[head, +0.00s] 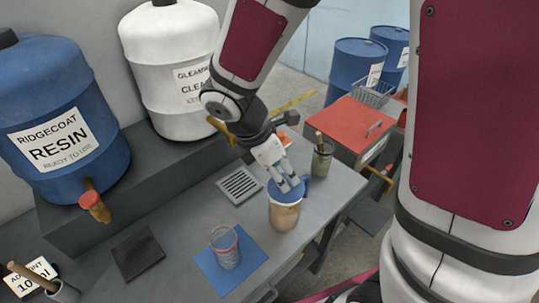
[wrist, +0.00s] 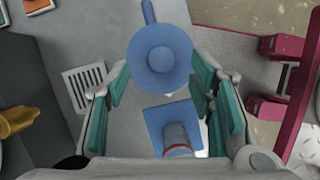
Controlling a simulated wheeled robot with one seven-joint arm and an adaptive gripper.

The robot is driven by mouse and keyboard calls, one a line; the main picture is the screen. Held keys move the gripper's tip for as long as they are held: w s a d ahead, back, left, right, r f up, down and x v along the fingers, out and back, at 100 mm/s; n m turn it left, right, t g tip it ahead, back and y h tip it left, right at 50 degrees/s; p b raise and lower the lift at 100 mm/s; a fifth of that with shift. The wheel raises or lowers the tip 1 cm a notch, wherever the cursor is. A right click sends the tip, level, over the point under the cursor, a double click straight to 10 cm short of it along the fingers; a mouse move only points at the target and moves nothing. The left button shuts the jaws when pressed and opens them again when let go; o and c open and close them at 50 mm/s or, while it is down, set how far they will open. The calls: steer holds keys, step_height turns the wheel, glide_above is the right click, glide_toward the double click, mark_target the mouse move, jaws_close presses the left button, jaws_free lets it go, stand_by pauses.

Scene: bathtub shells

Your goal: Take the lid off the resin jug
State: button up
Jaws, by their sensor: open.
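The resin jug (head: 284,212) is a tan, see-through vessel standing upright on the grey bench. Its blue lid (head: 272,189) sits on top; in the wrist view the round lid (wrist: 161,57) has a raised centre knob and a tab or handle pointing up the picture. My gripper (head: 290,184) is right above the lid, pointing down. In the wrist view my gripper (wrist: 160,100) is open, with green-padded fingers on either side of the lid. I cannot tell whether the pads touch it. The jug's body is hidden under the lid in the wrist view.
A clear measuring cup (head: 226,250) stands on a blue mat (head: 252,250) near the jug. A grate (head: 240,186) lies behind, and a jar with a stick (head: 321,160) stands at the back right. A blue resin drum (head: 60,100) and a white drum (head: 165,60) stand on a raised ledge.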

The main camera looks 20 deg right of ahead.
mark_target(287, 180)
steer(key=shift+x, duration=1.95)
steer(key=shift+s, duration=0.1)
steer(key=c, duration=1.1)
steer(key=shift+r, duration=0.1)
